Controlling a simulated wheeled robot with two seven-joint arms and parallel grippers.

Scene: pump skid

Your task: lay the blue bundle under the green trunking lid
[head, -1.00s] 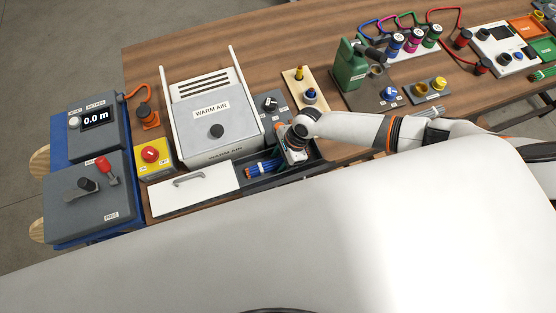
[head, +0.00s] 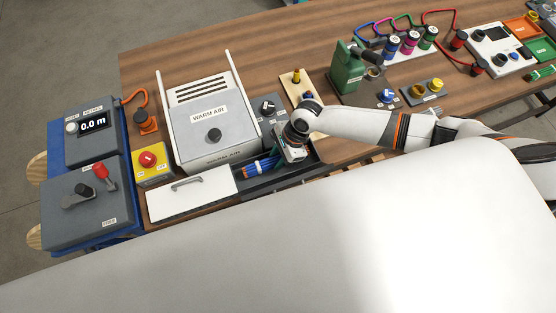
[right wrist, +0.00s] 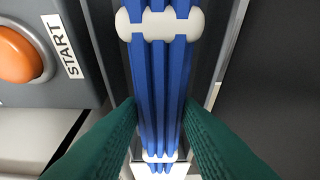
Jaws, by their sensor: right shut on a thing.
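The blue bundle (head: 258,166) is several blue strands tied with white bands, seen at the dark trunking channel (head: 283,178). My right gripper (head: 283,158) is shut on it. In the right wrist view the bundle (right wrist: 158,80) runs lengthwise between the green fingers of the gripper (right wrist: 158,112). I cannot tell whether the bundle touches the channel floor. A white lid (head: 165,204) with a grey handle lies left of the bundle, over the left part of the trunking. I see no green trunking lid. My left gripper is not in view.
A grey warm air box (head: 200,135) stands behind the white lid and bundle. A yellow box with a red button (head: 147,160) is at its left. An orange start button (right wrist: 18,55) is beside the bundle.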

